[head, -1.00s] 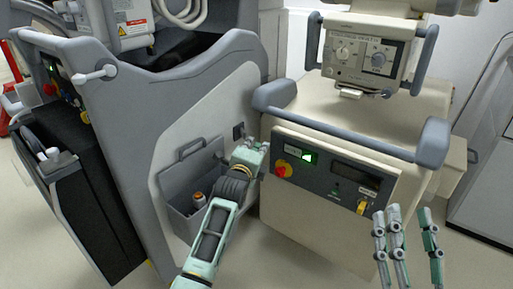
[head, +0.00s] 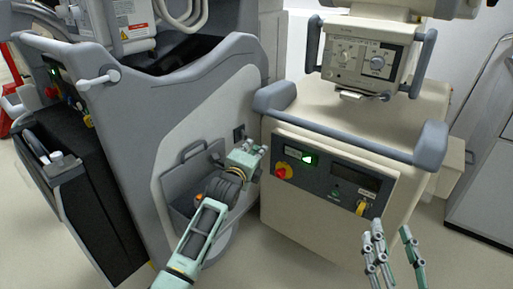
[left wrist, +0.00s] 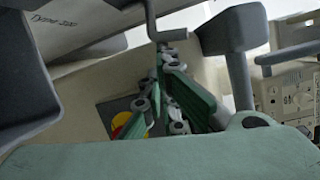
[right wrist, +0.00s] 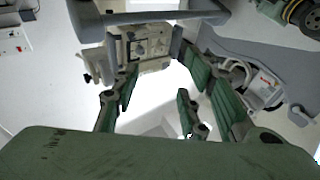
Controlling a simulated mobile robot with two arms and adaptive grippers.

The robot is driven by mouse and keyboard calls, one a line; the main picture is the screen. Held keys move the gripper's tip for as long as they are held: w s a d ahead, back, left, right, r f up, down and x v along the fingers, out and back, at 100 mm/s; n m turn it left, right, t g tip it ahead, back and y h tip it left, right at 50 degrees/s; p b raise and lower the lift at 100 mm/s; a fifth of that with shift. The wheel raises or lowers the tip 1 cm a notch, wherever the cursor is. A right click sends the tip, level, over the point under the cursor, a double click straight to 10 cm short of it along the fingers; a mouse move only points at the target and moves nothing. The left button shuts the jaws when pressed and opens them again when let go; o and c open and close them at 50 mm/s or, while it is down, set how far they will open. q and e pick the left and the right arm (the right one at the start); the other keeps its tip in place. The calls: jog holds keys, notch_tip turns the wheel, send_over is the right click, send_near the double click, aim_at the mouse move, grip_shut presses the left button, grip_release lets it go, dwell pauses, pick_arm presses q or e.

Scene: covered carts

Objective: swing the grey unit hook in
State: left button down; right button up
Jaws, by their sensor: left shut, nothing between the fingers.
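The grey unit (head: 215,100) stands at the left in the head view, with a small dark plate (head: 239,133) on its side near the right edge. In the left wrist view a grey bent rod (left wrist: 151,20), seemingly the hook, comes down from the top and turns right just beyond my fingers. My left gripper (head: 256,158) is shut and empty, just below that plate in the head view. It also shows in the left wrist view (left wrist: 168,80); I cannot tell whether it touches the rod. My right gripper (head: 388,238) is open and empty, front right of the cream cart.
The cream cart (head: 300,220) stands close to the right of my left gripper, with a red and yellow knob (head: 282,171) and grey bumper (head: 340,135). A grey open bin (head: 185,165) on the unit's side sits behind my left arm. Floor at front right is clear.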

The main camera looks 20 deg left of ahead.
jog(key=s+d+f+g+h+p, duration=0.1)
jog(key=s+f+g+p, duration=0.2)
jog(key=f, duration=0.4)
jog(key=s+d+f+g+h+p, duration=0.1)
jog(key=s+d+f+g+h, duration=0.1)
jog(key=f+g, duration=0.5)
pick_arm(q)
jog(key=shift+m+h, duration=0.3)
jog(key=shift+h, duration=0.1)
jog(key=shift+s+a+p, duration=0.25)
jog(key=shift+s+a, duration=0.15)
jog(key=shift+a, duration=0.35)
jog(key=shift+s+a+p, duration=0.3)
jog(key=shift+s+a, duration=0.1)
jog(key=shift+a, duration=0.4)
jog(key=shift+s+a+p, duration=0.25)
jog(key=shift+s+a, duration=0.15)
jog(key=shift+a, duration=0.35)
pick_arm(e)
jog(key=s+d+f+g, duration=0.1)
jog(key=s+f+g, duration=0.1)
jog(key=s, duration=0.3)
jog(key=s+d+f+g+h, duration=0.1)
jog(key=s+d+f+g, duration=0.1)
jog(key=s+f, duration=0.3)
jog(key=shift+s+d+f+m+g+h, duration=0.3)
jog(key=shift+s+m+g, duration=0.1)
jog(key=shift+s+g, duration=0.15)
